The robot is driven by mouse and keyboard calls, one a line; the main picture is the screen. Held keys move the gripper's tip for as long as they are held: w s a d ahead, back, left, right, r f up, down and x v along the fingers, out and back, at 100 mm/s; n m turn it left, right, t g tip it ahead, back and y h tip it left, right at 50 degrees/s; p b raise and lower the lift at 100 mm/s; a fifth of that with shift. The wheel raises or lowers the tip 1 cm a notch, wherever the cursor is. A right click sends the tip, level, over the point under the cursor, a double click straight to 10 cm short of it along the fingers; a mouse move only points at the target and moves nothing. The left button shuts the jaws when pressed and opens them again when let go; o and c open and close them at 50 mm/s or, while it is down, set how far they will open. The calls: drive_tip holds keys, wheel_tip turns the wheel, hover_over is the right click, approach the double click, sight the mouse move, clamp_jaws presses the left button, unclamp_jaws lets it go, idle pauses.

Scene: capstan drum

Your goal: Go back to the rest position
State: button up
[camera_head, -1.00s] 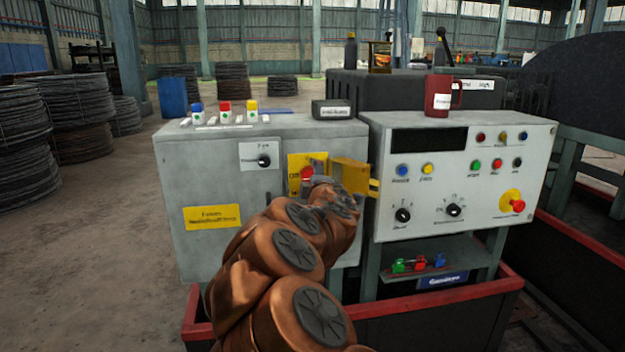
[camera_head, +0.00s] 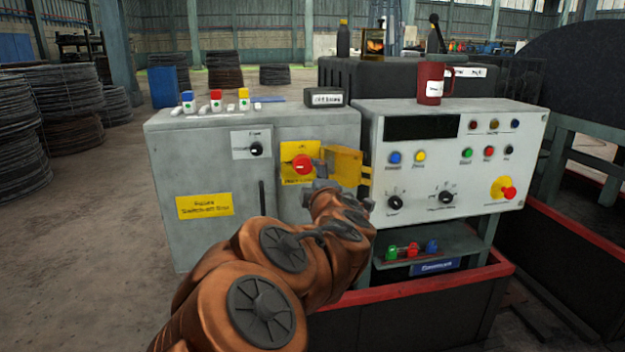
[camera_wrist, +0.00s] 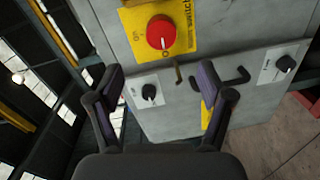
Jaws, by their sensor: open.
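My gripper (camera_wrist: 160,90) is open and empty in the wrist view, with its two dark fingers spread in front of the grey cabinet. In the head view my copper-coloured arm reaches toward the cabinet (camera_head: 235,145), and my gripper (camera_head: 322,188) is partly hidden near its front, just below a red rotary switch (camera_head: 302,165). The red switch also shows in the wrist view (camera_wrist: 161,32) on its yellow plate, above the fingers and apart from them. A yellow cover (camera_head: 345,167) stands swung open to the right of the switch.
A control console (camera_head: 455,160) with buttons and knobs stands right of the cabinet, with a red mug (camera_head: 432,84) on top. A red-rimmed bin (camera_head: 420,300) lies below. Wire coils (camera_head: 60,110) stand at the left. Floor at the left front is clear.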

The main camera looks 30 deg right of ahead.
idle(0.6)
drive_tip(key=s+a+f+m+g, duration=0.4)
drive_tip(key=s+f+m+g, duration=0.65)
drive_tip(key=s+f, duration=0.4)
drive_tip(key=s+a+f+g+y, duration=0.3)
drive_tip(key=s+a+g, duration=0.1)
drive_tip(key=s+a, duration=0.65)
drive_tip(key=s+a+f+g+y, duration=0.3)
drive_tip(key=s+a+g+y, duration=0.1)
drive_tip(key=s+a, duration=0.6)
wheel_tip(320, 180, up, 24)
drive_tip(key=s+p, duration=0.1)
drive_tip(key=p, duration=2.3)
drive_tip(key=shift+s+d+m+t, duration=0.2)
drive_tip(key=shift+d+m+t, duration=0.15)
drive_tip(key=shift+d+m, duration=0.1)
